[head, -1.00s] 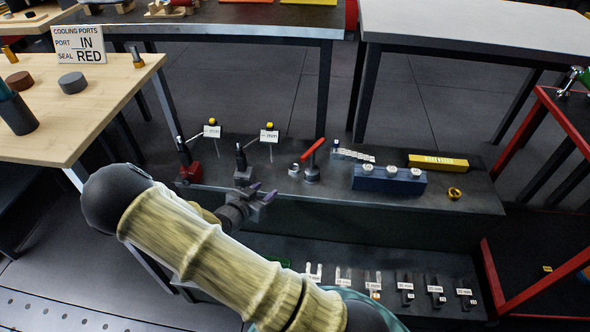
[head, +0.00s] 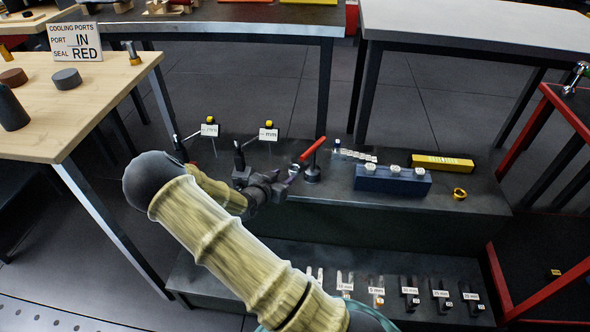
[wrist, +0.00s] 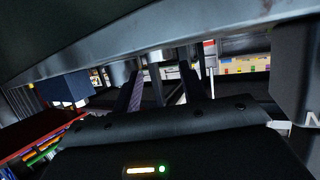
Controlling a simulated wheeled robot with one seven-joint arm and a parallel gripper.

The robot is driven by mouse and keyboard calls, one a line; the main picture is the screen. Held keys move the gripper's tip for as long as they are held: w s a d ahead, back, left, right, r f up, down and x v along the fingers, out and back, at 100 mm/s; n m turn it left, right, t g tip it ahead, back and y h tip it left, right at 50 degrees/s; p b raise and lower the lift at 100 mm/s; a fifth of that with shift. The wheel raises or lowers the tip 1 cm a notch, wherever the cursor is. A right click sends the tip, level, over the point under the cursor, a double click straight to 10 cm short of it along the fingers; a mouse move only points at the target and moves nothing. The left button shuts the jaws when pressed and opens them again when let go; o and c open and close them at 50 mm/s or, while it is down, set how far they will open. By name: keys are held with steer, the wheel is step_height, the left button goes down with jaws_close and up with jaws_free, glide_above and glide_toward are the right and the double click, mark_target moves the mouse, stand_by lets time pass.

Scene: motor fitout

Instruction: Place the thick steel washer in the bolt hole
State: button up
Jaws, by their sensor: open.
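My gripper (head: 286,182) is open over the dark bench, just left of the red-handled clamp, with its jaws pointing right. In the wrist view its two dark fingers (wrist: 163,92) stand apart, and small grey metal shapes show near and beyond them, too dim to name. I cannot pick out the thick steel washer for sure in any current view. The small steel piece seen earlier beside the clamp is now hidden behind my gripper. I cannot make out the bolt hole.
The red-handled clamp (head: 313,172) stands close to the fingers. A blue block (head: 392,184) with white-topped pieces, a yellow bar (head: 441,163) and a gold ring (head: 459,194) are to the right. Two gauge stands with labels (head: 268,134) rise behind. A lower shelf (head: 240,270) holds labelled tools.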

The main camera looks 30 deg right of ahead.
mark_target(292, 170)
steer(key=b+x, duration=0.2)
steer(key=x, duration=0.3)
steer(key=shift+d+r+b, duration=0.1)
steer(key=shift+d+b, duration=0.05)
steer(key=shift+b, duration=0.25)
steer(key=shift+r, duration=0.1)
steer(key=c, duration=0.8)
steer(key=shift+o, duration=0.2)
steer(key=shift+r+p, duration=0.4)
steer(key=shift+r, duration=0.1)
steer(key=r+p, duration=0.2)
steer(key=r, duration=0.1)
steer(key=shift+a, duration=0.35)
steer(key=s+a+p, duration=0.5)
steer(key=s+a, duration=0.5)
steer(key=a, duration=0.4)
steer(key=shift+a+f, duration=0.2)
steer(key=shift+f, duration=0.05)
